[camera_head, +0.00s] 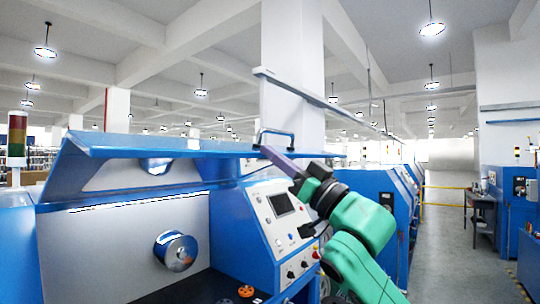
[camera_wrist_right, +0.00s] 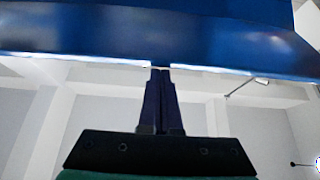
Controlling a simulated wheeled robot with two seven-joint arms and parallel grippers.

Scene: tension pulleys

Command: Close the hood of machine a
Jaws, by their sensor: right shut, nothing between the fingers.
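The blue hood (camera_head: 160,145) of the machine is raised and stands open over the machine's interior. A dark blue handle (camera_head: 276,132) sits on the hood near its right end. My right gripper (camera_head: 266,150) is shut and empty, with its fingertips at the hood's front edge just below the handle. In the right wrist view, the shut fingers (camera_wrist_right: 160,72) point up at the hood's blue surface (camera_wrist_right: 150,40). Whether they touch it I cannot tell. My left gripper is not in view.
Inside the machine is a silver cylinder (camera_head: 176,251). A control panel (camera_head: 283,215) with a screen and knobs is to its right, behind my right arm. A signal tower (camera_head: 17,138) stands at left. The aisle (camera_head: 445,240) at right is clear.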

